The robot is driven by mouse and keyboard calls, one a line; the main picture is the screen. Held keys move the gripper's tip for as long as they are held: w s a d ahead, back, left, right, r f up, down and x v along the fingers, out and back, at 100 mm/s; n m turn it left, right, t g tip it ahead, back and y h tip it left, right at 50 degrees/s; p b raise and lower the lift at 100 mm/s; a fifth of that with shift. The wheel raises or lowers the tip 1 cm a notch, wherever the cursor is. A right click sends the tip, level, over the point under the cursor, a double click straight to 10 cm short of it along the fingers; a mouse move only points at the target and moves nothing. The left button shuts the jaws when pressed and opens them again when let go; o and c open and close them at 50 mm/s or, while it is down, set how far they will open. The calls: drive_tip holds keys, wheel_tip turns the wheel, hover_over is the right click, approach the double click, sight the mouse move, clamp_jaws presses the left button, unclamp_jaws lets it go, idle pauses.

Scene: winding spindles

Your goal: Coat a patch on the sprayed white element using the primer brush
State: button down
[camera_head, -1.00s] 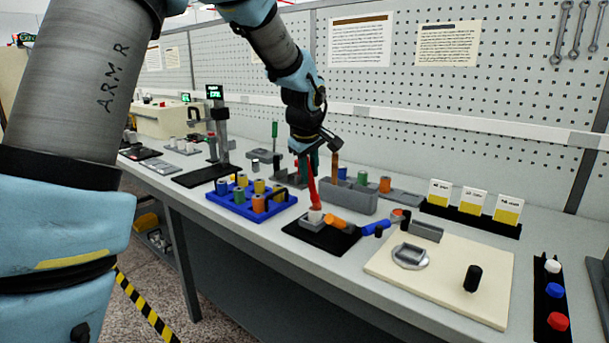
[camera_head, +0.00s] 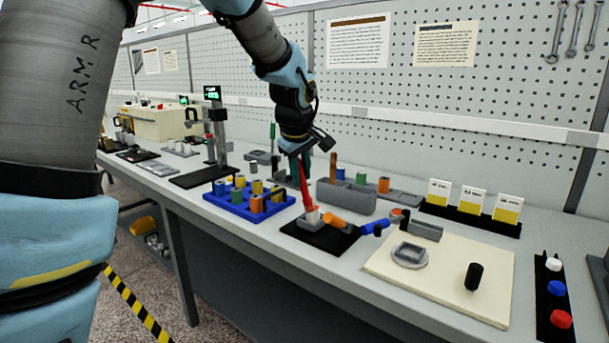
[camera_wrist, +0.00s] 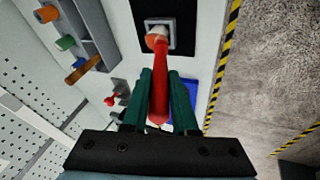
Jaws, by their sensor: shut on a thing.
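My gripper (camera_wrist: 158,100) is shut on the red primer brush (camera_head: 306,190), whose handle also shows between the green fingers in the wrist view (camera_wrist: 160,85). The brush slants down toward a small white element (camera_head: 312,215) seated in a grey holder (camera_head: 311,225) on a black mat (camera_head: 334,239). The brush's lower end meets or overlaps the element in both views; I cannot tell whether it touches. In the wrist view the element shows only partly behind the brush end in the grey holder (camera_wrist: 171,33). Any coat on it is too small to tell.
A blue tray (camera_head: 236,212) with several coloured cylinders stands to the left. A grey block rack (camera_head: 345,203) is behind. A cream board (camera_head: 430,290) lies at right, and a black strip with coloured knobs (camera_head: 555,325) beyond it.

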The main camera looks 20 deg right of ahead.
drive_tip(key=shift+r, duration=0.1)
drive_tip(key=shift+r+p, duration=1.95)
drive_tip(key=shift+r, duration=1.05)
drive_tip(key=shift+r+p, duration=1)
drive_tip(key=shift+r, duration=0.5)
